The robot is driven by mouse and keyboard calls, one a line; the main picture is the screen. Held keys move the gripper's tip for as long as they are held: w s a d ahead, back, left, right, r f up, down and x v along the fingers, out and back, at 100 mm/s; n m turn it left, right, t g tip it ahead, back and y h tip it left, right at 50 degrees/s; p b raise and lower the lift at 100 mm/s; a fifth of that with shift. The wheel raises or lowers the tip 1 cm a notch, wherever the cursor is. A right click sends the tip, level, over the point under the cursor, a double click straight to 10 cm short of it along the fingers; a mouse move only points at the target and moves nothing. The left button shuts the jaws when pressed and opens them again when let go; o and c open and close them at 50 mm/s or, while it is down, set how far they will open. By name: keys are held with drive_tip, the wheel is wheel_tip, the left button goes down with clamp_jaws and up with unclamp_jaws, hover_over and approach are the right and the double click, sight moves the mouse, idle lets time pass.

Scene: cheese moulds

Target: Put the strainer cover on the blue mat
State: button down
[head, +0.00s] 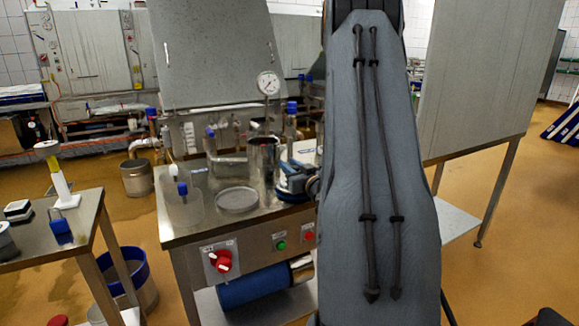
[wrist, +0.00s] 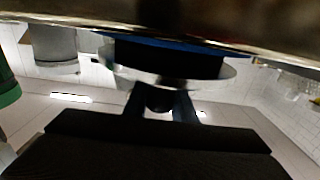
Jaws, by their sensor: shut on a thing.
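In the wrist view my gripper (wrist: 160,106) is shut on a small dark knob-like part. A pale round disc, which looks like the strainer cover (wrist: 215,76), spreads just beyond the fingers. A dark round body with a blue edge, perhaps the blue mat (wrist: 180,43), lies against it on the far side. Whether they touch is unclear. In the head view a blue and dark round stack (head: 292,182) sits at the table's right, beside my arm, which hides the gripper there. I cannot separate cover from mat in it.
The steel table (head: 200,231) also holds a flat round metal disc (head: 237,199), a steel pot (head: 263,158) and a clear container (head: 183,208). A pressure gauge (head: 268,83) rises behind. A smaller table (head: 50,238) stands at the left.

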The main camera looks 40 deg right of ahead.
drive_tip(key=shift+f, duration=0.2)
drive_tip(key=c, duration=1.5)
unclamp_jaws()
drive_tip(key=shift+r, duration=0.1)
drive_tip(key=shift+r, duration=0.15)
drive_tip(key=v, duration=1.2)
drive_tip(key=shift+b, duration=0.35)
